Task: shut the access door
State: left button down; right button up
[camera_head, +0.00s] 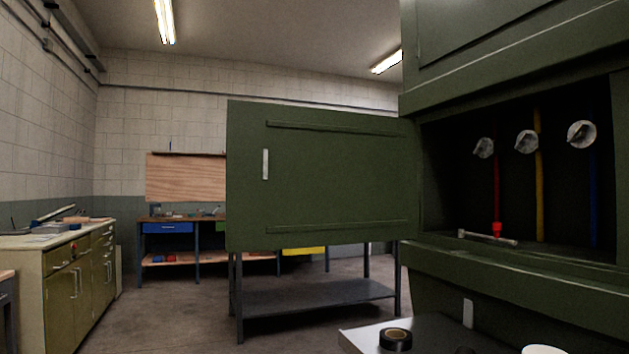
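The access door (335,178) is a flat dark green panel with two long ribs and a small pale upright handle (265,164). It stands wide open, swung out to the left of the green fuselage (520,285), and joins it at the door's right edge. The opening (455,190) to its right is uncovered. Inside are red, yellow and blue upright lines, several round pale fittings, and a hammer-like tool (488,237) with a red part lying on the sill. Neither of my grippers shows in the head view.
A grey tray or cart top (365,340) with a black tape roll (395,339) stands at the bottom, below the opening. A dark metal table (315,297) stands behind the door. A cabinet (75,280) is at left, with clear floor between.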

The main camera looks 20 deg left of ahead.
aim_at(335, 177)
jog(key=i+j, duration=0.25)
jog(key=j, duration=0.15)
jog(key=i+j, duration=0.2)
jog(key=j, duration=0.2)
jog(key=i+j, duration=0.25)
jog(key=j, duration=0.15)
jog(key=i+j, duration=0.45)
jog(key=j, duration=0.3)
jog(key=i+j, duration=0.25)
jog(key=j, duration=0.15)
jog(key=i+j+z, duration=0.1)
jog(key=j, duration=0.3)
jog(key=i+j, duration=0.35)
jog(key=z, duration=0.45)
jog(key=j+z, duration=0.1)
jog(key=z, duration=0.75)
jog(key=j+z, duration=0.1)
jog(key=z, duration=0.75)
jog(key=k+j, duration=0.05)
